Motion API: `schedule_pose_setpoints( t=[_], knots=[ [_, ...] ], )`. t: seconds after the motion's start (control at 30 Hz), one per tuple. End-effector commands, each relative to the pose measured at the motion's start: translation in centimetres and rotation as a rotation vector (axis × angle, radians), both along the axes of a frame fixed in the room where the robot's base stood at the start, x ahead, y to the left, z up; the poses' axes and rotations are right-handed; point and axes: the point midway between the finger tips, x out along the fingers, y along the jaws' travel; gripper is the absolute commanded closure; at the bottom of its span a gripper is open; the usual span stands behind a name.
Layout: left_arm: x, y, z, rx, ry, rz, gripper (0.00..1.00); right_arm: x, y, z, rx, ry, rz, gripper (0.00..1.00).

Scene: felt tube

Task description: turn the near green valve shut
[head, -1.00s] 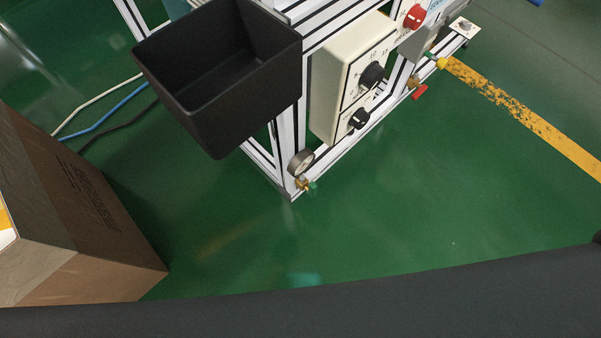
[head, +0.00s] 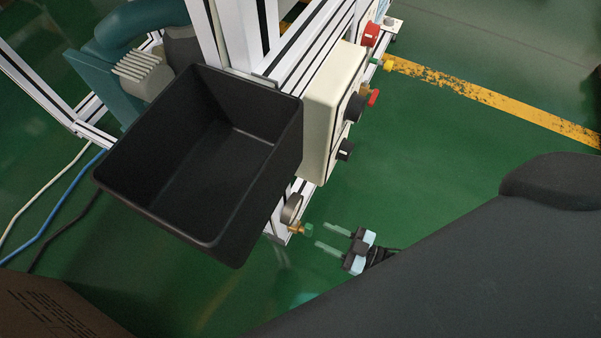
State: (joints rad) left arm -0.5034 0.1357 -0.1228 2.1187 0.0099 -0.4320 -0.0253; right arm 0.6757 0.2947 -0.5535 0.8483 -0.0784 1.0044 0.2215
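The near green valve (head: 307,230) is a small green handle on a brass fitting. It sits low on the white frame, just below a round gauge (head: 291,208). My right gripper (head: 326,237) is just right of the valve, with its two pale fingers apart and pointing left toward it. The fingers look empty, and a small gap shows between them and the valve. My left gripper is not in the head view.
A black open bin (head: 205,165) hangs left of the valve. A cream control box (head: 331,110) with black knobs is above it. A red handle (head: 373,98) and a red knob (head: 371,35) are farther up. A brown carton (head: 50,310) stands lower left.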

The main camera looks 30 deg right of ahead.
Motion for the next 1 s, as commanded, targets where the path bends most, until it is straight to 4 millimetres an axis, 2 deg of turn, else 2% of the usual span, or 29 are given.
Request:
schedule_pose_setpoints(
  t=[0.2, 0.6, 1.0],
  knots=[
    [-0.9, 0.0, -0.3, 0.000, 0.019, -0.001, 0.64, 1.6, 1.2, 0.1, 0.001, -0.003, -0.001, 0.62],
    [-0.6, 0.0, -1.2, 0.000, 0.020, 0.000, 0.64, 5.6, 4.4, 0.0, 0.001, -0.001, -0.001, 0.62],
    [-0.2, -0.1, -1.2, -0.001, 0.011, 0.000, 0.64, 6.1, 4.8, 0.1, 0.000, 0.000, -0.001, 0.63]
  ],
)
